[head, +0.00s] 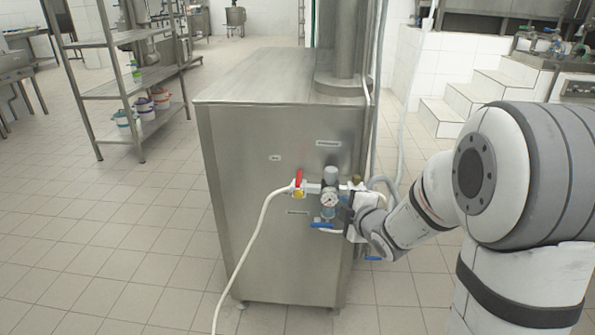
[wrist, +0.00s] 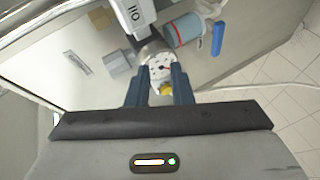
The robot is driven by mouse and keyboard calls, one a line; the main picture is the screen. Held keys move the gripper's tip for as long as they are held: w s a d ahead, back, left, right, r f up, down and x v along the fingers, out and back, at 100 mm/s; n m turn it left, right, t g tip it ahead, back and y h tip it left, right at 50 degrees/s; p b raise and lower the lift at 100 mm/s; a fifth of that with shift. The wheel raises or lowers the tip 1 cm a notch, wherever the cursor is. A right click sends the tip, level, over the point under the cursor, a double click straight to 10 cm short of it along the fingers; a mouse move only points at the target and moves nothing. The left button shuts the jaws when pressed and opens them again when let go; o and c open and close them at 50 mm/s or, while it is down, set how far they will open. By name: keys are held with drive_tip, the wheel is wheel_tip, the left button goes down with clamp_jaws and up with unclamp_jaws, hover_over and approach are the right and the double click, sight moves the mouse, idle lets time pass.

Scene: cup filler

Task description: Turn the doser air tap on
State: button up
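An air assembly is mounted on the front of a steel cabinet (head: 265,150). A tap with an upright red handle (head: 298,179) sits at its left end, by a white hose. My gripper (head: 347,200) is at the right side of the assembly, close to the gauge. In the wrist view my two fingers (wrist: 162,68) are apart, with the gauge (wrist: 160,69) and a yellow part (wrist: 166,89) seen between them. Contact cannot be told. The red handle is not visible there.
The white hose (head: 243,262) runs down to the floor. A metal shelf rack (head: 128,85) stands at the left, and white steps (head: 465,98) are at the right.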

sight(298, 179)
drive_tip(key=w+a+r+n+y, duration=0.1)
drive_tip(key=w+a+n+y, duration=0.1)
drive_tip(key=a, duration=0.2)
drive_tip(key=w+a+r+n+y, duration=0.1)
drive_tip(key=a+n+y, duration=0.1)
drive_tip(key=a+n, duration=0.1)
drive_tip(key=w+a+r+n+y, duration=0.1)
drive_tip(key=w+a+n+y, duration=0.1)
drive_tip(key=a, duration=0.2)
drive_tip(key=shift+w+a+r+y+p, duration=0.1)
drive_tip(key=shift+w+a+y+p, duration=0.25)
drive_tip(key=shift+y, duration=0.05)
drive_tip(key=shift+c, duration=0.6)
